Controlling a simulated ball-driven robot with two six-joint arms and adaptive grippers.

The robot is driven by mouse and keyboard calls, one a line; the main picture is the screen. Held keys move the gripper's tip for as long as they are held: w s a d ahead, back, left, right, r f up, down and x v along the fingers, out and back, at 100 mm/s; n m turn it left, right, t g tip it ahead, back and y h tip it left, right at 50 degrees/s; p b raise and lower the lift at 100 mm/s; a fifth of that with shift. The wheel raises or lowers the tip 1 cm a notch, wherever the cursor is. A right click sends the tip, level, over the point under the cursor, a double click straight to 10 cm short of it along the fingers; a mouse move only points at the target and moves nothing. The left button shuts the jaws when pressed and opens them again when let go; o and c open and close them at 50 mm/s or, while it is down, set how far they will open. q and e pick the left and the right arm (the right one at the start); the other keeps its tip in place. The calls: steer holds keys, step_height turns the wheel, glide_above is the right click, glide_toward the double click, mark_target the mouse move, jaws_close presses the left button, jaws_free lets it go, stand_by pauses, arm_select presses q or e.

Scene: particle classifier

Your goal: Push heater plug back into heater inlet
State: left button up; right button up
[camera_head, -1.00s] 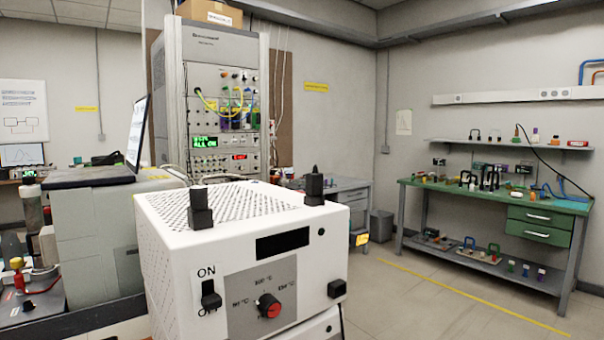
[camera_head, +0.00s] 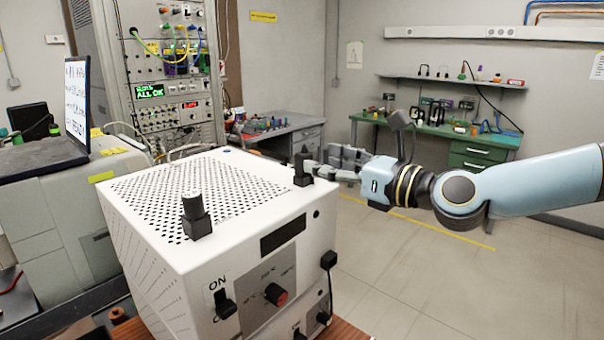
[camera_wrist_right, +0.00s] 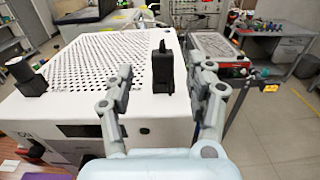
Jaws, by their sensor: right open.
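The heater appears to be the white box (camera_head: 150,285) with a perforated top, ON switch and red-tipped temperature knob. A black upright plug-like piece (camera_head: 302,170) stands at its top right corner. My right gripper (camera_head: 322,167) is open beside that piece, coming from the right. In the right wrist view, the open fingers (camera_wrist_right: 166,76) stand either side of the black piece (camera_wrist_right: 162,68), with gaps visible. A second black piece (camera_head: 196,216) stands at the top's left front. A black plug (camera_head: 328,260) sits at the right front edge. I cannot tell which is the heater plug; no separate inlet shows. My left gripper is not in view.
A grey-beige box with a laptop (camera_head: 60,165) stands left of the white box. An instrument rack (camera_head: 165,70) is behind. A green workbench (camera_head: 480,150) stands at the far right. The floor (camera_head: 430,270) on the right is clear.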

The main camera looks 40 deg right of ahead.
mark_target(310, 154)
steer(key=shift+w+b, duration=0.35)
steer(key=shift+w, duration=0.6)
steer(key=w, duration=0.3)
steer(key=shift+w+d+r, duration=0.1)
steer(key=shift+w+a, duration=0.2)
steer(key=shift+w, duration=0.35)
jaws_close()
